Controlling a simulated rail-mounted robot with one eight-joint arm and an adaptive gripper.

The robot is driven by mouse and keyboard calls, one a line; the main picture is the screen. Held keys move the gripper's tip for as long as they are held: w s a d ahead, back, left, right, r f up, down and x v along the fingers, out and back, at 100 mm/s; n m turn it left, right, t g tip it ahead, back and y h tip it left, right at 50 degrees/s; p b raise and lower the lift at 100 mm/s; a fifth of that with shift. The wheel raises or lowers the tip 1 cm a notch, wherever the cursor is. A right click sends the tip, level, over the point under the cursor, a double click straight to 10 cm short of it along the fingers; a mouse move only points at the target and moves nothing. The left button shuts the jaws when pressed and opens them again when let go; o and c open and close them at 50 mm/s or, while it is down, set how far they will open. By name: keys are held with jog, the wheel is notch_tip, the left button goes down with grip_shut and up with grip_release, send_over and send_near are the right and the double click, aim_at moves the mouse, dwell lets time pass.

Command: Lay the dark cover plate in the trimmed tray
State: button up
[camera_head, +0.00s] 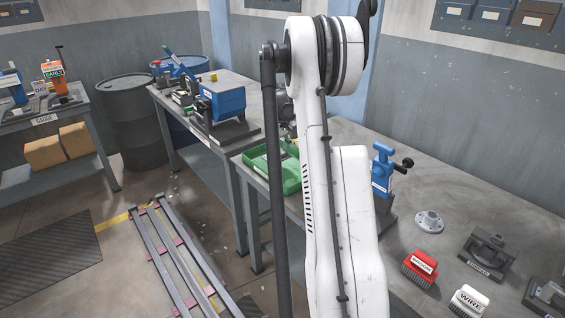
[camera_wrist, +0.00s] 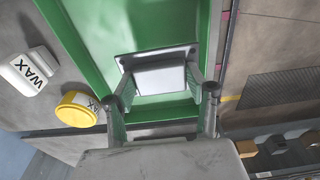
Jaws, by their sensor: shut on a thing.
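In the wrist view, my gripper (camera_wrist: 159,80) is shut on a flat plate (camera_wrist: 160,76) between its two fingers. The plate looks like the cover plate, with a dark grey edge and a paler, shiny face. It is over the green tray (camera_wrist: 115,28), inside its outline; I cannot tell whether it touches the tray floor. The tray floor around it looks bare. In the head view the green tray (camera_head: 292,180) stands on the workbench, partly hidden behind my arm.
A white WAX bottle (camera_wrist: 31,70) and a yellow-capped container (camera_wrist: 75,110) are beside the tray in the wrist view. A blue hand press (camera_head: 381,172), a round flange (camera_head: 429,221), and red (camera_head: 419,268) and white (camera_head: 469,300) brushes stand on the bench to the right.

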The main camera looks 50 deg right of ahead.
aim_at(283, 152)
jog(key=d+f, duration=0.2)
jog(key=d, duration=0.1)
jog(key=shift+f, duration=1.9)
jog(key=shift+f+b, duration=0.15)
jog(key=shift+b, duration=0.15)
jog(key=o, duration=1.7)
jog(key=r, duration=0.4)
jog(key=s+r, duration=0.1)
jog(key=r, duration=0.3)
jog(key=r+p, duration=0.1)
jog(key=r, duration=0.3)
jog(key=shift+s+a+r, duration=0.15)
jog(key=shift+a, duration=0.05)
